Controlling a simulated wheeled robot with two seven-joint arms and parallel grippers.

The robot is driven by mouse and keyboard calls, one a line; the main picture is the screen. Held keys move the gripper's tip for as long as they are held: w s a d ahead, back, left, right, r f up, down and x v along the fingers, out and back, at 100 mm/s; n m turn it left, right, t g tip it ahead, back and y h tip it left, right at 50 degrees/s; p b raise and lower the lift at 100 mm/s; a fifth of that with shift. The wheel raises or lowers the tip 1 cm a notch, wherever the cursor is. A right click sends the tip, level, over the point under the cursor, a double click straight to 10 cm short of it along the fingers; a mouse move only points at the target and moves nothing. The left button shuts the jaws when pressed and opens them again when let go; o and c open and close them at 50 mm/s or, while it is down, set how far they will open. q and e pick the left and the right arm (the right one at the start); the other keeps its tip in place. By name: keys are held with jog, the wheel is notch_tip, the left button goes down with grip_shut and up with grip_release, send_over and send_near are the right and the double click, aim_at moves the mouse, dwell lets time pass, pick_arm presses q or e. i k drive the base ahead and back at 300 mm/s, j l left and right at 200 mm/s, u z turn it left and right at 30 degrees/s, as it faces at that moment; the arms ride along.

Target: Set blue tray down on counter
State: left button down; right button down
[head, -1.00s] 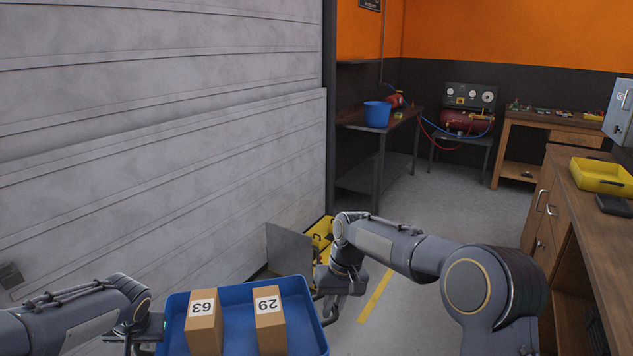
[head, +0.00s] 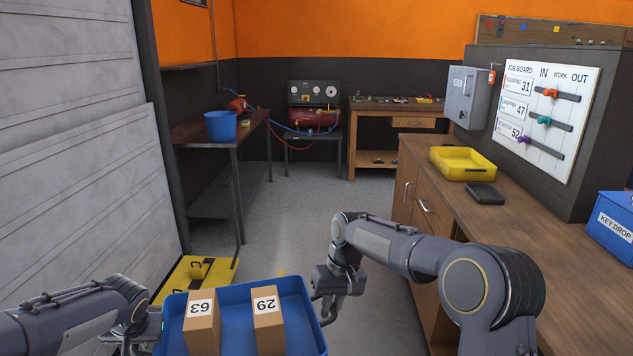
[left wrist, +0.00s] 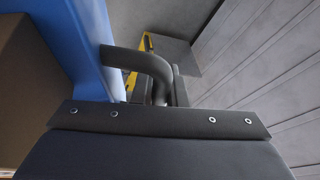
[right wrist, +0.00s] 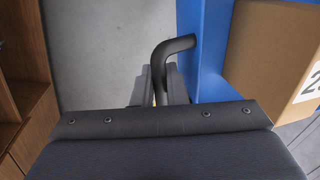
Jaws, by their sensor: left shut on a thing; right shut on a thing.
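The blue tray (head: 240,308) is held level in front of me, low in the head view. Two cardboard boxes stand in it, one marked 63 (head: 202,325) and one marked 29 (head: 268,325). My left gripper (head: 150,328) is shut on the tray's left handle, a dark bent bar seen in the left wrist view (left wrist: 145,65). My right gripper (head: 328,300) is shut on the right handle, also seen in the right wrist view (right wrist: 172,55). The wooden counter (head: 545,255) runs along the right side, apart from the tray.
On the counter are a yellow bin (head: 462,165), a dark flat case (head: 485,194) and a blue key drop box (head: 612,225). A job board (head: 545,115) stands behind it. Counter top before the case is bare. Open floor (head: 290,220) lies ahead; a bench with a blue bucket (head: 220,126) is left.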

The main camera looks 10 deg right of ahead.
aim_at(559, 271)
jog(key=i+u, duration=0.2)
jog(key=i, duration=0.5)
jog(key=i+l+u, duration=0.2)
jog(key=i, duration=0.5)
jog(key=i+j+z, duration=0.1)
jog(key=i+z, duration=0.2)
jog(key=i+j+z, duration=0.3)
jog(key=i, duration=0.15)
jog(key=z, duration=2.9)
jog(key=i+j+z, duration=0.2)
jog(key=i+z, duration=0.3)
jog(key=i+j, duration=0.75)
jog(key=i, duration=0.15)
